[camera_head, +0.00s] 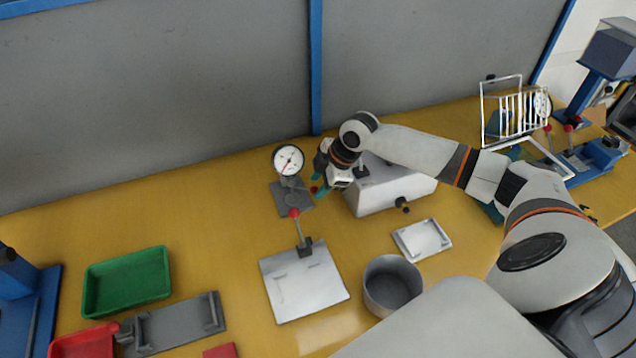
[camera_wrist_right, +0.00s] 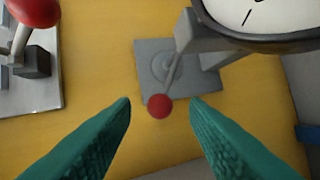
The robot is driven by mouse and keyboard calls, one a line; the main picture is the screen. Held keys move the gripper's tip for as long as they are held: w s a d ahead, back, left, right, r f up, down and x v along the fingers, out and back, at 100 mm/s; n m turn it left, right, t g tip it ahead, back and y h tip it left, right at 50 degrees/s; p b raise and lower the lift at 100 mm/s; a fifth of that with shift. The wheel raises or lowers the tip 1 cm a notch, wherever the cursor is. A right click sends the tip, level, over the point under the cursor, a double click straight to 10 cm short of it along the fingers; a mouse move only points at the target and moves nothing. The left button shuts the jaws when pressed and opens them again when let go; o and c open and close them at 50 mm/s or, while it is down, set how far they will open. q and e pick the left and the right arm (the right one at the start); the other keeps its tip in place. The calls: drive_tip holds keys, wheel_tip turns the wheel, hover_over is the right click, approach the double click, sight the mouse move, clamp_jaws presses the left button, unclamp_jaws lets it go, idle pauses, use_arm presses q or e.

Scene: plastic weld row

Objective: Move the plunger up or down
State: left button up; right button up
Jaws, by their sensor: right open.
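A dial gauge with a white face (camera_head: 288,160) stands on a grey base (camera_head: 280,200) near the middle of the table. In the right wrist view its dial (camera_wrist_right: 268,12) is cut off at the top right. A thin rod ending in a red ball (camera_wrist_right: 159,106) shows below the dial, over the grey base (camera_wrist_right: 150,60); I take it for the plunger's lever. My right gripper (camera_head: 319,186) is open beside the gauge. In the wrist view its teal fingertips (camera_wrist_right: 161,112) lie either side of the red ball, with gaps. My left gripper is out of view.
A white plate (camera_head: 305,285) carries a clamp with another red knob (camera_head: 294,213), close left of my gripper. A grey-white box (camera_head: 390,190) stands right. A grey cup (camera_head: 392,285), small white tray (camera_head: 422,239) and green tray (camera_head: 127,280) are nearer.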

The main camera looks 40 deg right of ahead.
drive_tip(key=shift+w+a+f, duration=0.1)
drive_tip(key=shift+a+f, duration=0.05)
drive_tip(key=shift+f, duration=0.3)
